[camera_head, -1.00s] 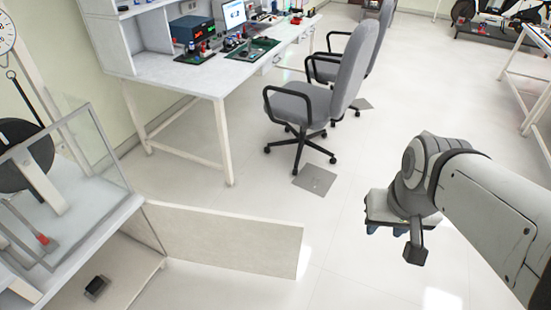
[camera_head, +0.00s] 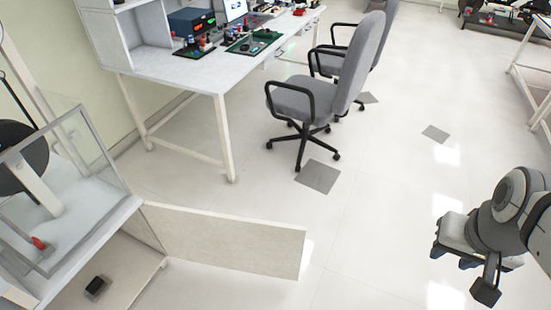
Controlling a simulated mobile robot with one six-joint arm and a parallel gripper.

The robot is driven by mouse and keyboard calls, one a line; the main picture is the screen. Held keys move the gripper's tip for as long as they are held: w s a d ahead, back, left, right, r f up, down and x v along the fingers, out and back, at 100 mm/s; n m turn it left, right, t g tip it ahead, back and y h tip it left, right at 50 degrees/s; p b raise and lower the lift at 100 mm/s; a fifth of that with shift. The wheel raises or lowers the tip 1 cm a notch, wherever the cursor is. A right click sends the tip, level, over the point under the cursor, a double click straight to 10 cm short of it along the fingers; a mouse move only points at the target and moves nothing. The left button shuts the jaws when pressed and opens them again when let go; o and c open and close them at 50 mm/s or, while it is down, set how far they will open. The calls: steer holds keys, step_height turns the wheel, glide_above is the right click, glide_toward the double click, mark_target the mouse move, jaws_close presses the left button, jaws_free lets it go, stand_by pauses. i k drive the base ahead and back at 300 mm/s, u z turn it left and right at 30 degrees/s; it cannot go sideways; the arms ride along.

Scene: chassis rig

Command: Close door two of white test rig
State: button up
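The white test rig (camera_head: 88,252) stands at the lower left, with a clear-walled case on top. One white door (camera_head: 225,244) of the rig stands wide open, sticking out to the right from the rig's side. The compartment behind it is open and holds a small black object (camera_head: 96,287). I cannot tell the door's number. My gripper (camera_head: 462,262) is at the lower right, well apart from the door, over the floor. Its fingers are partly hidden and seen from above, so their opening is unclear.
A white workbench (camera_head: 190,78) with electronics stands at the back left. Two grey office chairs (camera_head: 305,98) stand beside it. Another table (camera_head: 535,70) is at the right edge. The floor between the door and my gripper is clear.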

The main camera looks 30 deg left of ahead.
mark_target(274, 250)
steer(key=i, duration=3.7)
steer(key=u, duration=4.65)
steer(key=i, duration=1)
steer(key=z, duration=0.15)
